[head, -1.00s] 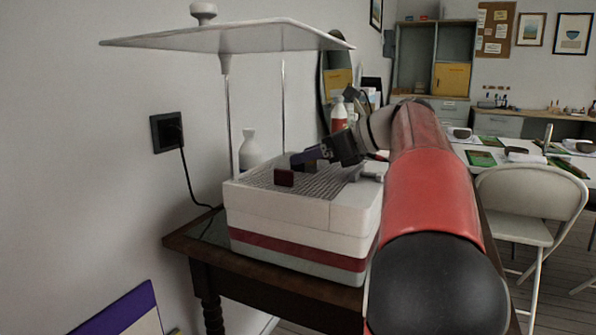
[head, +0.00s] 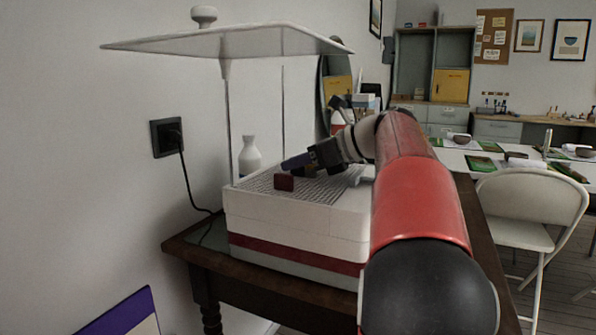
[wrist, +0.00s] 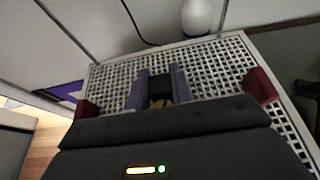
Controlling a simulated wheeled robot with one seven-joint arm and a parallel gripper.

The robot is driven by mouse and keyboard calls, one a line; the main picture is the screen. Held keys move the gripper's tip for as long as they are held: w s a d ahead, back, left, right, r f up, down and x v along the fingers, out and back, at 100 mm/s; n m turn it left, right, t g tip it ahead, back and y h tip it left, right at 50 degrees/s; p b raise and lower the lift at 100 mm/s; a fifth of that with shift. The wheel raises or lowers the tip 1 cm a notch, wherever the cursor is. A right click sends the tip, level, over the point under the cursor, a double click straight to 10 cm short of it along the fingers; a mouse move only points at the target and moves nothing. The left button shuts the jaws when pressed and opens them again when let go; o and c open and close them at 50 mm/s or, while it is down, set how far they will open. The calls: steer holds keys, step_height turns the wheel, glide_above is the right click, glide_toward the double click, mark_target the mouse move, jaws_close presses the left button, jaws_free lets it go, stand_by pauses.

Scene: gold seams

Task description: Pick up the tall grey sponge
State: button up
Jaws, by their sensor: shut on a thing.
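My gripper (head: 295,162) reaches in from the right over the white gridded top of a box. In the wrist view its two purple-grey fingers (wrist: 160,88) are closed on a small dark grey thing (wrist: 160,84), which I take to be the tall grey sponge. A yellow patch shows just below it, between the fingers. Most of the sponge is hidden by the fingers, and in the head view I cannot make it out. I cannot tell whether it touches the grid.
Dark red blocks stand on the grid (wrist: 118,80), one at left (wrist: 88,108) and one at right (wrist: 260,86). A white bottle (head: 249,155) stands behind. A flat white panel (head: 225,40) on thin posts hangs above. The box (head: 290,225) sits on a dark wooden table (head: 200,250).

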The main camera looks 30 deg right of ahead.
step_height(320, 180, up, 20)
steer(key=p, duration=0.8)
